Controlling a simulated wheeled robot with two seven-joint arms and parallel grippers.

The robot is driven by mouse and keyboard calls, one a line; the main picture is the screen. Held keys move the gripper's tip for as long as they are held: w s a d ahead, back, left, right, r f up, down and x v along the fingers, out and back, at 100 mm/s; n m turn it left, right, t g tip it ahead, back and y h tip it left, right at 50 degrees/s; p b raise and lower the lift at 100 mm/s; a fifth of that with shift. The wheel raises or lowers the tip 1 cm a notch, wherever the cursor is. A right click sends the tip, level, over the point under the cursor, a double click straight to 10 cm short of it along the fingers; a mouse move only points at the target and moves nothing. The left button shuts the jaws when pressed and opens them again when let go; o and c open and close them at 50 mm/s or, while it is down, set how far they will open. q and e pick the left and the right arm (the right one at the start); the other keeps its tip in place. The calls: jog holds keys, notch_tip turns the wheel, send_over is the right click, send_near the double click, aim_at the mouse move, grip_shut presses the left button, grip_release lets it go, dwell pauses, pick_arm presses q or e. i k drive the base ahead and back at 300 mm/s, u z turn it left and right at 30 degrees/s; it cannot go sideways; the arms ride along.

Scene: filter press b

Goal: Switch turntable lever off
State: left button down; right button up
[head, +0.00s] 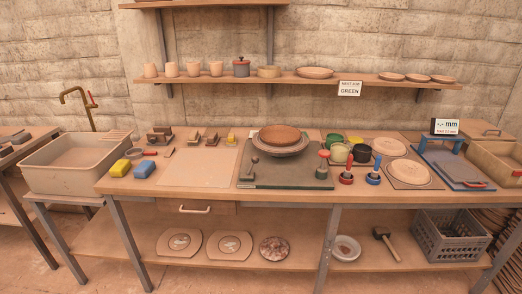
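The turntable (284,148) is a round grey disc with a brown bowl (279,135) on it. It sits on a dark green-grey base board (285,183) in the middle of the workbench. A lever with a red knob (323,154) stands upright or nearly so at the board's right side. A small grey spoon-like part (252,166) shows at the board's left side; I cannot tell whether it is a handle or a loose tool. Neither of my grippers is in view.
Red (346,175) and blue (374,172) stamp-like tools stand right of the board. Green and black pots (361,153) are behind them. Yellow (121,168) and blue (144,169) sponges lie at the left. A bare pale board (199,170) lies left of the turntable.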

aim_at(256, 159)
jog(key=k, duration=0.6)
jog(key=z, duration=0.6)
jog(key=i, duration=1.85)
jog(key=u, duration=0.65)
